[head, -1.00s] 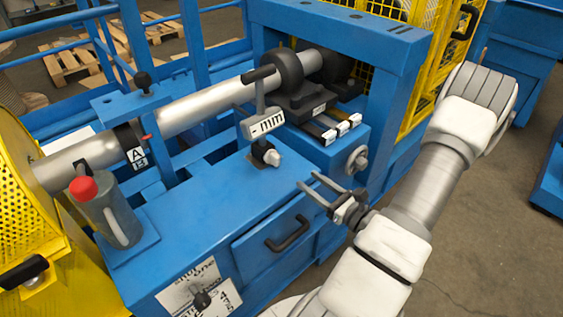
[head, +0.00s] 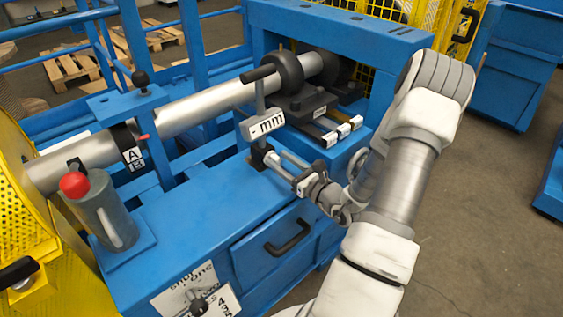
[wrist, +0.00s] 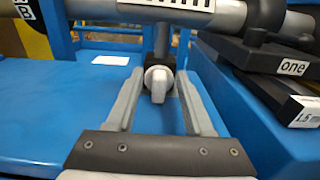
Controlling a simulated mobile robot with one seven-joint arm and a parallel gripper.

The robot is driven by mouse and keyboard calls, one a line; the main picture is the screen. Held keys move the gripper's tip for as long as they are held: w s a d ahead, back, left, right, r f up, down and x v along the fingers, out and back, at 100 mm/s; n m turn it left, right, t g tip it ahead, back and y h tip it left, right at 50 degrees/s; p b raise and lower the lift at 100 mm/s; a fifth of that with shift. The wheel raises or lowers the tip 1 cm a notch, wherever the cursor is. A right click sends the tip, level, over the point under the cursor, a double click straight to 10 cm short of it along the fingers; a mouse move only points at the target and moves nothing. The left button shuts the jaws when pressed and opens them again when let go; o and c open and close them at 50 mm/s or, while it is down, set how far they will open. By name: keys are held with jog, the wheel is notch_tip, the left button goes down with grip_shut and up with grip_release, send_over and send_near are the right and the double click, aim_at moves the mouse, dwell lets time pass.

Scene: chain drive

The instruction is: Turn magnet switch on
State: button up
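The magnet switch looks to be the grey round knob with a raised grip bar (wrist: 158,84), low on the post of the "- mm" gauge. In the wrist view it lies between the two finger ends of my gripper (wrist: 160,80), with a small gap visible on each side. My gripper is open and no contact shows. In the head view my gripper (head: 274,163) is at the black foot (head: 258,154) of the gauge stand, and its fingers hide the knob. The gauge's "- mm" label (head: 266,124) sits above it on the post.
A metal shaft (head: 195,105) runs behind the gauge. Black blocks with white tags (head: 343,131) stand to the right. A drawer handle (head: 288,237) is on the blue machine's front.

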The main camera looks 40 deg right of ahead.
grip_shut()
jog(key=shift+d+r+m+p, duration=0.1)
jog(key=shift+m+p, duration=0.3)
jog(key=shift+p, duration=0.2)
jog(key=m+p, duration=0.2)
jog(key=shift+d+r+p, duration=0.1)
jog(key=shift+d+p, duration=0.05)
jog(key=shift+p, duration=0.15)
jog(key=m+p, duration=0.4)
jog(key=shift+d+f+m+p, duration=0.2)
jog(key=shift+d+m+p, duration=0.1)
jog(key=m+p, duration=0.1)
jog(key=m, duration=0.1)
jog(key=m+p, duration=0.2)
jog(key=shift+d+f, duration=0.2)
jog(key=shift+f, duration=0.15)
jog(key=shift+d+f+m+p, duration=0.1)
jog(key=shift+f+m+p, duration=0.15)
jog(key=shift+m+p, duration=0.7)
jog(key=shift+f+m+p, duration=0.2)
jog(key=shift+f+m, duration=0.05)
jog(key=shift+m, duration=1.4)
